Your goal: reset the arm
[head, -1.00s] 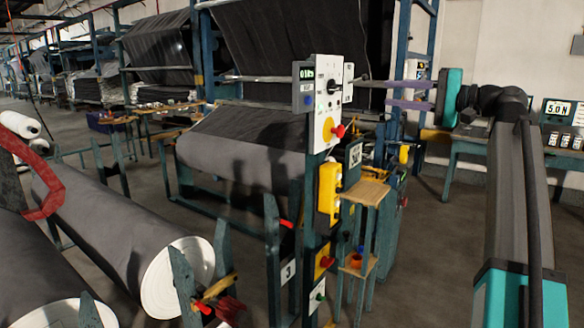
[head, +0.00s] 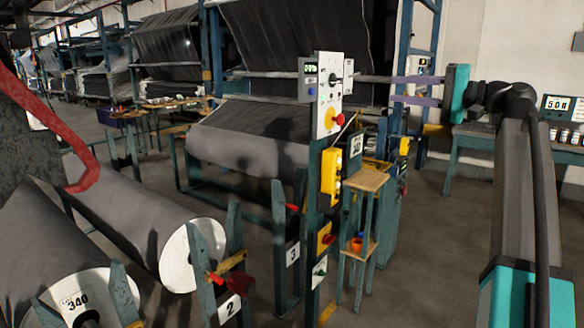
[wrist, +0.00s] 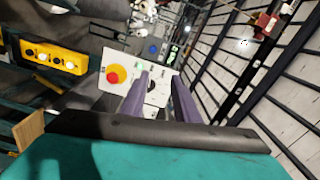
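My gripper (head: 392,89) is in the right half of the head view, at the end of my raised arm. Its two purple fingers point left and stand apart with a gap between them, and I see nothing held. In the wrist view the fingers (wrist: 162,82) point at a white control panel with a red knob on a yellow disc (wrist: 116,75). The fingers overlap the panel in that view, but I cannot tell the exact distance. In the head view the panel (head: 327,97) stands on a post left of the fingertips.
A yellow button box (head: 331,172) hangs on the post below the panel. A small wooden stand (head: 366,182) is beside it. Big grey rolls (head: 140,222) lie at lower left, under a red hook (head: 82,160). Open floor (head: 420,255) lies right of the stand.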

